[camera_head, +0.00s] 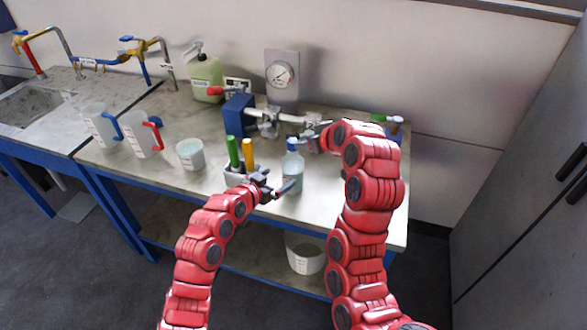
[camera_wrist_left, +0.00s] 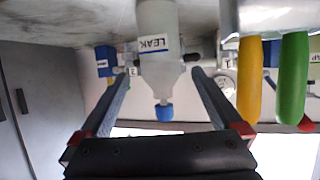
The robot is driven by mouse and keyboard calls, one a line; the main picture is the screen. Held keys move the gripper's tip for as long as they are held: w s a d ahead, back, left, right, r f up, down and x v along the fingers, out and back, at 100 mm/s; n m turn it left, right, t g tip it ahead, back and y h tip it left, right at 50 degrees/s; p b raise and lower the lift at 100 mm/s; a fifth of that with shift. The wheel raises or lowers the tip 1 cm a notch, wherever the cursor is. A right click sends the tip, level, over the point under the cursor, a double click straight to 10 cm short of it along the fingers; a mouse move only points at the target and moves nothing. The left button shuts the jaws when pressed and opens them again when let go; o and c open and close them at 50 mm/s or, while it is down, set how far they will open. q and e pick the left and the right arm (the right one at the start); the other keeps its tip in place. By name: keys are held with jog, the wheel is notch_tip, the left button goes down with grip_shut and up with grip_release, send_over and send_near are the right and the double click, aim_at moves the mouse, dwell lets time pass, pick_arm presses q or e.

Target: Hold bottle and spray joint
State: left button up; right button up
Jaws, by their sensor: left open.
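A clear spray bottle with a blue top (camera_head: 292,168) stands on the bench near its front edge. In the left wrist view, which is upside down, the bottle (camera_wrist_left: 158,60) carries a LEAK label. My left gripper (camera_head: 278,188) is open at the bottle; in the wrist view its fingers (camera_wrist_left: 160,85) lie on either side of the bottle, with gaps showing. A flanged pipe joint (camera_head: 285,118) runs sideways from a blue block, behind the bottle. My right gripper (camera_head: 312,134) is at the right part of the joint; its fingers are too small to read.
A holder with green and orange handles (camera_head: 240,155) stands just left of the bottle. A white tub (camera_head: 190,154), handled jugs (camera_head: 140,140), a green canister (camera_head: 203,78) and a pressure gauge (camera_head: 281,74) are farther left and back. The front right of the bench is clear.

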aim_at(296, 167)
pick_arm(q)
jog(key=x, duration=1.2)
jog(key=shift+w+a, duration=0.1)
jog(key=shift+w, duration=0.05)
jog(key=shift+w+d+f, duration=0.1)
jog(key=shift+w+d, duration=0.15)
jog(key=shift+d, duration=0.05)
grip_shut()
dwell(0.8)
pick_arm(e)
grip_shut()
dwell(0.7)
dwell(0.9)
